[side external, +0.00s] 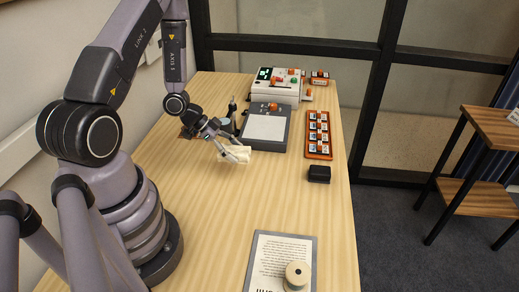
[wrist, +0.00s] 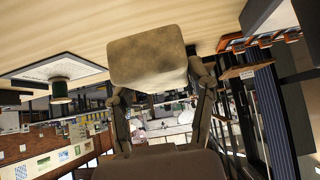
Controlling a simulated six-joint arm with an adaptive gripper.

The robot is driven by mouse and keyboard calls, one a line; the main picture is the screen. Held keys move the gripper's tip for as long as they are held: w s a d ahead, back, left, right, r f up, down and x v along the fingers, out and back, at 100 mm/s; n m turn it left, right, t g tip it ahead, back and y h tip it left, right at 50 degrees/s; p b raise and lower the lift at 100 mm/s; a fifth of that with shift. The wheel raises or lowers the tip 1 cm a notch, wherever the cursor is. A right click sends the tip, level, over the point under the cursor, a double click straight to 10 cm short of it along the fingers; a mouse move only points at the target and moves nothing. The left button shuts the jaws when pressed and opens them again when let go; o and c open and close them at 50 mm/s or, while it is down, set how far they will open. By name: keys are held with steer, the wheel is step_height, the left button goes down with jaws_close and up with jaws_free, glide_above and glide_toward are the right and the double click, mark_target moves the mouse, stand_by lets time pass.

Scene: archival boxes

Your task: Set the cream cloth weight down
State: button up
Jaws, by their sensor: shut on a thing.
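The cream cloth weight (side external: 236,155) is a small, pale, pillow-like block. My gripper (side external: 238,152) is shut on it, over the wooden table, just in front of the grey device with the white panel. In the wrist view the weight (wrist: 147,55) fills the upper middle, held between the two fingers (wrist: 155,85). I cannot tell whether its underside touches the table.
A grey device (side external: 264,128) and a white box (side external: 275,87) stand at the back. An orange rack (side external: 318,134) and a black block (side external: 319,174) are at the right. A printed sheet (side external: 270,262) with a spool (side external: 297,275) lies near the front. The table's middle is clear.

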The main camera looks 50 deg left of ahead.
mark_target(245, 180)
step_height(245, 180, down, 8)
steer(key=shift+r, duration=0.15)
stand_by(0.4)
steer(key=o, duration=1.2)
steer(key=shift+f, duration=0.2)
steer(key=shift+o, duration=0.2)
steer(key=shift+r, duration=0.1)
